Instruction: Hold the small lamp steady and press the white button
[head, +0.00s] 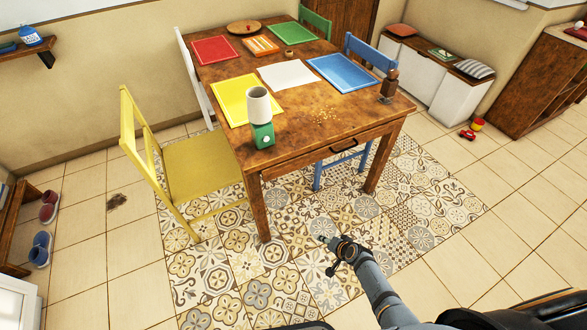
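The small lamp has a pale cylindrical shade (258,105) on a green base (262,135). It stands upright at the near left corner of the wooden table (312,136). A small pale round spot, perhaps the white button, shows on the front of the green base; it is too small to be sure. My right gripper (324,256) is low over the patterned floor in front of the table, well apart from the lamp. Its two fingers look spread, with nothing between them. My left gripper is not in view.
Yellow (241,95), red, white and blue sheets or trays lie on the table. Crumbs (325,115) and a brown object (389,84) are on its right. A yellow chair (195,168) stands at the left. The tiled floor before the table is clear.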

